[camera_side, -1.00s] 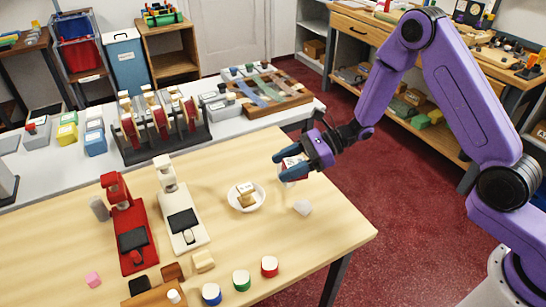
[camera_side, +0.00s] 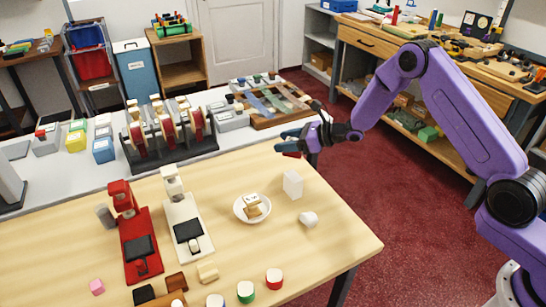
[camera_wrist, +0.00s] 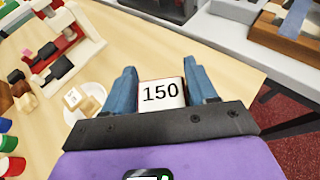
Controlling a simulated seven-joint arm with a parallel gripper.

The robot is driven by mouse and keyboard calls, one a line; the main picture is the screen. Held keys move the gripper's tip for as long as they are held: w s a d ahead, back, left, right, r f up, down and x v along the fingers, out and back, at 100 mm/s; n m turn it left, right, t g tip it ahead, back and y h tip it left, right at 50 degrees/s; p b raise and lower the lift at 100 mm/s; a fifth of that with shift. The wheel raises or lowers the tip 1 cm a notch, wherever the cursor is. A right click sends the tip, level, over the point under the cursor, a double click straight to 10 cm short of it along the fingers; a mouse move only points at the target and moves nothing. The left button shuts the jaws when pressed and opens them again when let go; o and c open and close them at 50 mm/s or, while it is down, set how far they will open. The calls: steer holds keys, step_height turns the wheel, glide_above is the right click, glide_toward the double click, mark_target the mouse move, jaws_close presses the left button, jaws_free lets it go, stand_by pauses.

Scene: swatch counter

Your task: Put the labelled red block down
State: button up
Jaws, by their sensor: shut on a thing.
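The labelled red block (camera_side: 292,154) is held in my gripper (camera_side: 281,143); a little of its red side shows below the fingers in the side view. In the wrist view, the block's white face, printed 150 (camera_wrist: 161,93), sits between the two blue fingers of my gripper (camera_wrist: 160,75). My gripper is shut on it, near the far right of the wooden table (camera_side: 345,240). The block appears to be above the table, though its lower edge and any contact are hard to tell.
A white upright block (camera_side: 293,184) and a smaller white piece (camera_side: 309,219) stand near my gripper. A white dish (camera_side: 240,215) holds small tan blocks. Red (camera_side: 140,245) and white (camera_side: 185,235) stands are to the left. A grey counter (camera_side: 215,145) lies behind.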

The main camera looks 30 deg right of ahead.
steer(key=w+f, duration=0.3)
steer(key=w+a+f, duration=0.1)
steer(key=w+f, duration=0.2)
steer(key=shift+a+f, duration=0.2)
steer(key=shift+w+f, duration=0.1)
steer(key=shift+f, duration=1.5)
steer(key=o, duration=1.1)
steer(key=shift+f, duration=0.15)
steer(key=shift+c, duration=0.2)
steer(key=shift+s+d+r, duration=0.3)
steer(key=shift+d+r, duration=0.05)
steer(key=v, duration=1.1)
